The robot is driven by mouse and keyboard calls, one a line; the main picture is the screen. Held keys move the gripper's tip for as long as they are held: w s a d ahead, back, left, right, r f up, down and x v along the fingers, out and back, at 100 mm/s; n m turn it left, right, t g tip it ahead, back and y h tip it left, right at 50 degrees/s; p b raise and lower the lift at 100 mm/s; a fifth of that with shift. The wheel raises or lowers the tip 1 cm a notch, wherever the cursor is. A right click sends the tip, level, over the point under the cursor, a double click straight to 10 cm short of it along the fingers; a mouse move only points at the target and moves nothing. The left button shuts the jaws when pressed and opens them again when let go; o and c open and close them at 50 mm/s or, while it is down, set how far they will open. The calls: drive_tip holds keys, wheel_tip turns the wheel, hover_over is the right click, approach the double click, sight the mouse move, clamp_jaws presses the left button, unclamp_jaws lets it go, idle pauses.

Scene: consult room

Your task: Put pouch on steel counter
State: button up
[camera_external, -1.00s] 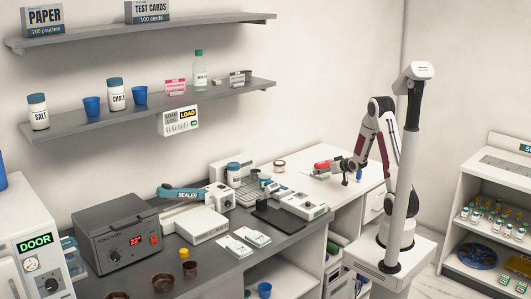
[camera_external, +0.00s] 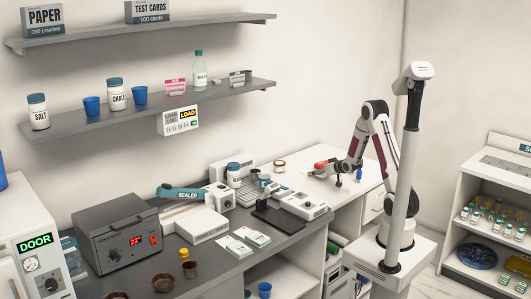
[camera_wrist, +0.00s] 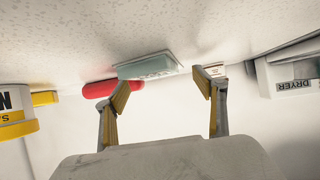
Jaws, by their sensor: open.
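My gripper (camera_external: 341,177) is low over the white worktop at the right of the grey steel counter (camera_external: 283,236). In the wrist view my gripper (camera_wrist: 162,88) shows two spread fingers with yellow pads and nothing between them. A flat pale green-and-white packet (camera_wrist: 150,66), which looks like the pouch, lies on the speckled worktop just beyond the fingertips, apart from them. In the external view I cannot make this packet out near my gripper. Two white-and-teal packets (camera_external: 243,242) lie on the front of the steel counter.
A red object (camera_wrist: 98,89) lies beside the packet; a red object also shows near my gripper externally (camera_external: 325,166). Yellow-lidded containers (camera_wrist: 18,115) stand at the wrist view's left, a dryer (camera_wrist: 292,80) at its right. A sealer (camera_external: 181,192) and a grey box (camera_external: 117,232) crowd the counter.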

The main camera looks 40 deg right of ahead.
drive_tip(key=shift+x, duration=0.9)
drive_tip(key=c, duration=1.2)
drive_tip(key=shift+r, duration=0.15)
drive_tip(key=shift+r, duration=4.85)
drive_tip(key=shift+c, duration=0.2)
